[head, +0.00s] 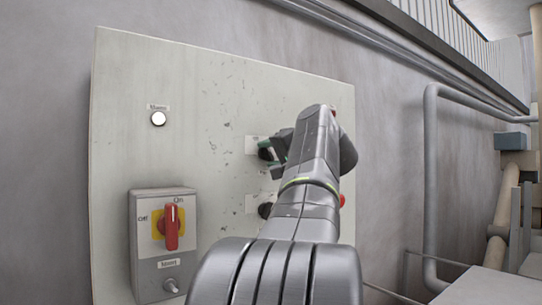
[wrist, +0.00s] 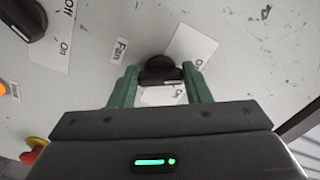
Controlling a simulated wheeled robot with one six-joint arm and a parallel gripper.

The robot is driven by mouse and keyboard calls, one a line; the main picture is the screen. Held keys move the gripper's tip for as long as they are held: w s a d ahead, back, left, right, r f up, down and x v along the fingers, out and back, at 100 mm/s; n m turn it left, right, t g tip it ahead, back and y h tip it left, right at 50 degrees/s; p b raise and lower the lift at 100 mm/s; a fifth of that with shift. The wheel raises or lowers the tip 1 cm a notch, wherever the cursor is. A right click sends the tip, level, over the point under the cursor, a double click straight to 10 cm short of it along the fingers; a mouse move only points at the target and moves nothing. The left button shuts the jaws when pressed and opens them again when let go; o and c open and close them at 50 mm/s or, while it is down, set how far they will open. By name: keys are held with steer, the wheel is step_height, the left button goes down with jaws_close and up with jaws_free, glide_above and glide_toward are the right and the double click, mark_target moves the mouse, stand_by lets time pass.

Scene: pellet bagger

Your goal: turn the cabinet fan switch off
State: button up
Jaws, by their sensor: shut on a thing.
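The fan switch is a black rotary knob (wrist: 158,70) on the pale cabinet door, beside a "Fan" label (wrist: 120,50) in the wrist view. A white plate lies partly behind it, with its lettering partly covered. My gripper (wrist: 160,86) has its two green fingers on either side of the knob and is shut on it. In the head view my gripper (head: 278,149) is at the upper of two black knobs, and the fan knob (head: 264,153) is partly hidden by it. I cannot tell which setting the knob points to.
A second black knob (wrist: 24,18) with "Off" and "On" lettering is close by. A red button (wrist: 36,146) shows at lower left. In the head view, a red-handled main switch box (head: 148,258) and a white lamp (head: 158,119) are on the left.

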steer(key=o, duration=1)
steer(key=b+v, duration=0.2)
steer(key=v, duration=1.1)
steer(key=shift+s+d, duration=0.25)
steer(key=shift+s, duration=0.1)
steer(key=shift+w+a, duration=0.1)
steer(key=shift+w, duration=0.05)
steer(key=p+x, duration=0.2)
steer(key=x, duration=1.1)
steer(key=shift+w+a, duration=0.2)
